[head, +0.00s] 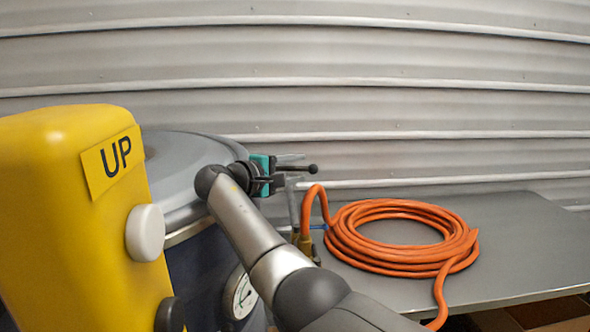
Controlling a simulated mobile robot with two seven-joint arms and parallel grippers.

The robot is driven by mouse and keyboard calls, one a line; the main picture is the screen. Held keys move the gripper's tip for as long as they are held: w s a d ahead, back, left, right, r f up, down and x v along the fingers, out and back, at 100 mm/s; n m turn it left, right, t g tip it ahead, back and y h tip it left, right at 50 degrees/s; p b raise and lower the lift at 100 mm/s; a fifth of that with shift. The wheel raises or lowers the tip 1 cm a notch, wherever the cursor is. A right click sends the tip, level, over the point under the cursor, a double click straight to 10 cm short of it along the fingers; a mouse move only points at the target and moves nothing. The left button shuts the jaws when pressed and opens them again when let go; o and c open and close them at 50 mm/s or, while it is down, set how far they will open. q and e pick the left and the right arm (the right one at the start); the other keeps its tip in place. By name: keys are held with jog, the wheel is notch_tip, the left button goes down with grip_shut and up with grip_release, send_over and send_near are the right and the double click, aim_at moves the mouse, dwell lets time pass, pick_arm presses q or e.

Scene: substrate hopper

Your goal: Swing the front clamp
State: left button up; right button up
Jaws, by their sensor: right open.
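The front clamp shows only in part, as a short dark lever with a round black knob (313,168) at the right side of the grey hopper lid (180,158). My right gripper (291,169) is at the lever, its teal and black body beside the lid's rim. Its jaws are open and appear to lie above and below the lever; I cannot tell whether they touch it. My gripper and wrist hide the rest of the clamp. My left gripper is not in view.
A yellow housing marked UP (60,200) with a white knob (145,233) fills the left. A round gauge (241,293) sits on the dark hopper body. A coiled orange hose (400,240) lies on a grey table (530,240); its end rises near my right arm. Corrugated wall stands behind.

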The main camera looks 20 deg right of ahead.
jog(key=shift+a, duration=0.1)
jog(key=b+v, duration=0.1)
jog(key=v, duration=1.4)
jog(key=shift+s, duration=0.15)
